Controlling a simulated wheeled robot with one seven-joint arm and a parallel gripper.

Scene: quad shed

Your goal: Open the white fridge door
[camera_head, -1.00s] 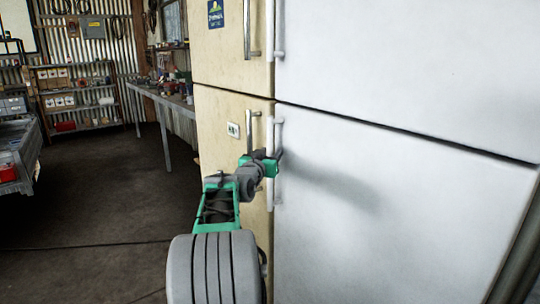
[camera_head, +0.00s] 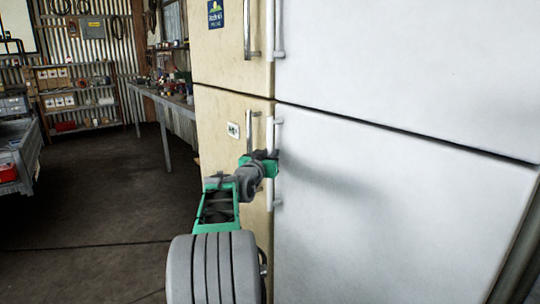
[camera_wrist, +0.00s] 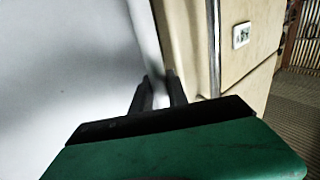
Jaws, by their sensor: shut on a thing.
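The white fridge has an upper door (camera_head: 410,65) and a lower door (camera_head: 400,220), with a dark seam between them. Each has a white vertical handle at its left edge: the upper handle (camera_head: 280,28) and the lower handle (camera_head: 271,190). My gripper (camera_head: 273,161) is shut on the lower handle at about its middle. In the wrist view the two dark fingers (camera_wrist: 158,92) are close together beside the white door face (camera_wrist: 65,75). The exact grip is partly hidden. I cannot tell whether the lower door stands slightly ajar.
A cream fridge (camera_head: 220,60) with metal handles stands close on the left; its side also shows in the wrist view (camera_wrist: 255,65). A workbench (camera_head: 168,107), a shelf rack (camera_head: 78,95) and a metal-sided tray (camera_head: 25,155) lie further left. The dark floor (camera_head: 100,205) there is clear.

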